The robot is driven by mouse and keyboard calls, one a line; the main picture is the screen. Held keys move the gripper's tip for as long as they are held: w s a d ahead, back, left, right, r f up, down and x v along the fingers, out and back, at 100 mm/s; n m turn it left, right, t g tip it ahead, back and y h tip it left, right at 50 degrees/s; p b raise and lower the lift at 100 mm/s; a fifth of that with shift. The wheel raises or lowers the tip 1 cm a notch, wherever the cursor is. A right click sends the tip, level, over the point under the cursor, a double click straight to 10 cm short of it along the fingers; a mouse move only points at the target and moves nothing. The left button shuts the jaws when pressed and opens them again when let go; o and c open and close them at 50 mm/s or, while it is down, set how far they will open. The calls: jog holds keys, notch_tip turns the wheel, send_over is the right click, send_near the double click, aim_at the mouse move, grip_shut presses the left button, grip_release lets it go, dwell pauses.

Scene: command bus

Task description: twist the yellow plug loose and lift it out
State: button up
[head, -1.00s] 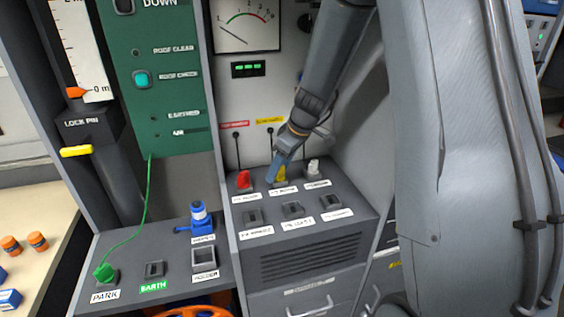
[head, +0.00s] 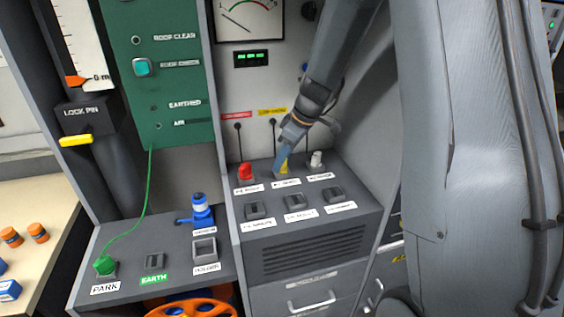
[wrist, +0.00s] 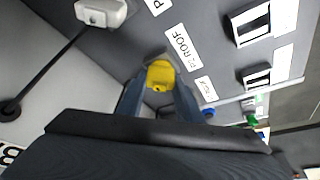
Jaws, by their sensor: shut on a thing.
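The yellow plug (wrist: 160,75) shows between my two fingertips in the wrist view, beside a label that reads "P2 ROOF". In the head view the yellow plug (head: 284,167) is mostly hidden behind my gripper (head: 281,163). It stands in the back row of the grey console, between the red plug (head: 246,172) and the white plug (head: 316,159). My gripper (wrist: 160,98) is shut on the yellow plug. The plug's lower end is hidden, so I cannot tell how deep it sits.
Several empty sockets (head: 294,202) line the console's front row. A blue device (head: 200,210) stands on the lower shelf to the left, near a green plug (head: 104,265) with a green cable. In the wrist view the white plug (wrist: 101,12) is close by, with a black cord.

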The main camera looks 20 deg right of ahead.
jog(key=shift+n+g+y+b, duration=0.3)
jog(key=shift+n+b, duration=0.6)
jog(key=shift+n+b, duration=0.35)
jog(key=shift+n, duration=0.05)
jog(key=shift+w+n+g+b, duration=0.1)
jog(key=shift+n+g+b, duration=0.5)
jog(key=shift+n, duration=0.4)
jog(key=shift+n+g+b, duration=0.3)
jog(key=shift+n+b, duration=0.25)
jog(key=shift+n, duration=0.55)
jog(key=shift+n+g+y+b, duration=0.3)
jog(key=shift+n+g, duration=0.1)
jog(key=shift+n, duration=0.6)
